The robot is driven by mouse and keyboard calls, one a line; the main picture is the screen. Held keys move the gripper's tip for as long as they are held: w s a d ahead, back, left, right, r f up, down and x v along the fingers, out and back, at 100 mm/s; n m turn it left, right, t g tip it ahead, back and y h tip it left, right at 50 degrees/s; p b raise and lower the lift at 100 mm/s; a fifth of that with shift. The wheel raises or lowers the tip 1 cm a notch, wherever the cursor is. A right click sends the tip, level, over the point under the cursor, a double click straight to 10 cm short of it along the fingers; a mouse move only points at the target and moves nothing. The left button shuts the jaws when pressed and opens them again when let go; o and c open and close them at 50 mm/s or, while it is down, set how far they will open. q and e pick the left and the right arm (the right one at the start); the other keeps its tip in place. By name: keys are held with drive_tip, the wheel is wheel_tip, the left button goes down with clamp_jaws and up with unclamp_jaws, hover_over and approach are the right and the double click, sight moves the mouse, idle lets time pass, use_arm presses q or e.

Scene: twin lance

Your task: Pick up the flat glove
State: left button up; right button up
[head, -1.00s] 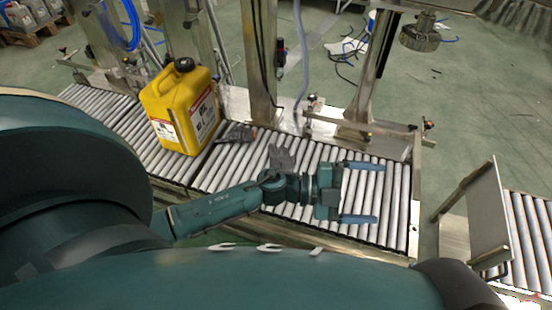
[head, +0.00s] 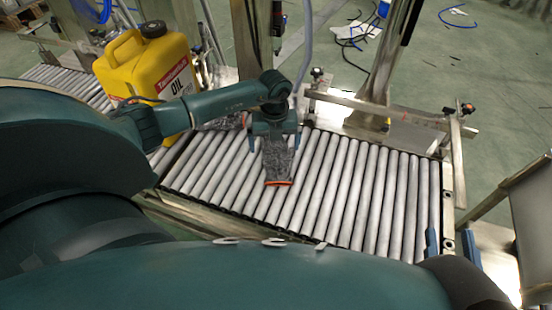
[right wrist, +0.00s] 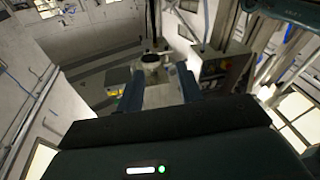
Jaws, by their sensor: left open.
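A flat grey glove (head: 278,165) with an orange cuff edge lies on the roller conveyor (head: 345,190) in the head view. My left gripper (head: 275,143) is open over its far part, one finger on each side, and hides the far end. I cannot tell whether the fingers touch the glove. A second grey, crumpled glove-like item (head: 228,122) lies to the left, partly behind my left arm. My right gripper (right wrist: 158,80) is open and empty in the right wrist view; blue finger parts also show low at the right in the head view.
A yellow oil canister (head: 145,65) stands on the conveyor at the left, behind my left arm. Metal posts and a rail (head: 375,105) border the conveyor's far side. The rollers to the right of the flat glove are clear.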

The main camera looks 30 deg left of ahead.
use_arm(q)
wheel_tip(320, 180, down, 2)
drive_tip(key=shift+f+b, duration=0.25)
drive_tip(key=shift+b, duration=0.05)
drive_tip(key=f, duration=0.1)
drive_tip(key=f+b, duration=0.1)
drive_tip(key=f, duration=0.1)
drive_tip(key=f+b, duration=0.1)
drive_tip(key=shift+d+f, duration=0.15)
drive_tip(key=shift+d, duration=0.25)
drive_tip(key=shift+f+b, duration=0.35)
drive_tip(key=shift+b, duration=0.05)
drive_tip(key=shift+w, duration=0.1)
drive_tip(key=c, duration=0.9)
use_arm(e)
drive_tip(key=shift+w+a+m+y, duration=0.1)
drive_tip(key=shift+a+m+y, duration=0.25)
drive_tip(key=shift+y, duration=0.15)
